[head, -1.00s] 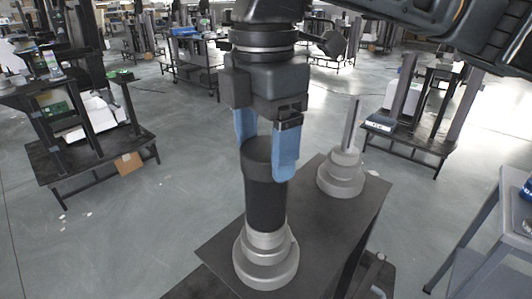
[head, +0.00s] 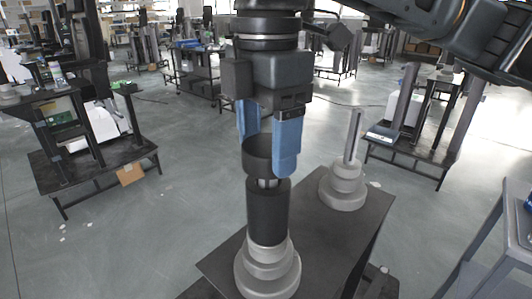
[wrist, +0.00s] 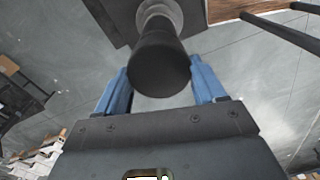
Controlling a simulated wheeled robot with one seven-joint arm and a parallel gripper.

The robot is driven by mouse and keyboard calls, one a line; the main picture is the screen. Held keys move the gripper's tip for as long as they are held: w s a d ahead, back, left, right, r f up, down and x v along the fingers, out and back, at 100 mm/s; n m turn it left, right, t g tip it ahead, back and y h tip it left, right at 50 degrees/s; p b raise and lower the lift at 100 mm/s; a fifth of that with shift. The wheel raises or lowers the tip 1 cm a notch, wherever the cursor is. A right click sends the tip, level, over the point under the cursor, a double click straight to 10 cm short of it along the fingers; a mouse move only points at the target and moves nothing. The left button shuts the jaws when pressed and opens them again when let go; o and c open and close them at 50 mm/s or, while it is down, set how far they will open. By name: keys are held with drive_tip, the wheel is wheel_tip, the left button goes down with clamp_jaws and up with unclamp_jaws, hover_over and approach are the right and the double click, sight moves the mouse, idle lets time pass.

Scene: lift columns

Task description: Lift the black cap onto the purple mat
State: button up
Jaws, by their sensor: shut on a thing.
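The black cap (head: 258,158) is a short dark cylinder between the two blue fingers of my gripper (head: 266,152), which is shut on it. The cap is a little above a black column (head: 268,215), with a small gap that shows part of a grey stem. The column stands upright on a stepped grey base (head: 268,272). In the wrist view the round dark end of the cap (wrist: 160,68) is between the fingers (wrist: 163,84) and hides most of the column. I see no purple mat in either view.
The base stands on a dark tabletop (head: 335,235). A second grey stepped base with a bare upright post (head: 345,185) stands to the right behind it. A grey table edge (head: 497,225) is at the far right. Open floor lies to the left.

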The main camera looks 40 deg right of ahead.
wheel_tip(320, 180, up, 2)
drive_tip(key=s+d+r, duration=0.7)
drive_tip(key=d, duration=0.2)
drive_tip(key=shift+s, duration=0.25)
drive_tip(key=shift+r+p, duration=0.55)
drive_tip(key=shift+p, duration=0.3)
idle(0.4)
wheel_tip(320, 180, up, 5)
drive_tip(key=p, duration=0.5)
drive_tip(key=shift+f, duration=0.15)
idle(0.3)
drive_tip(key=shift+w, duration=0.1)
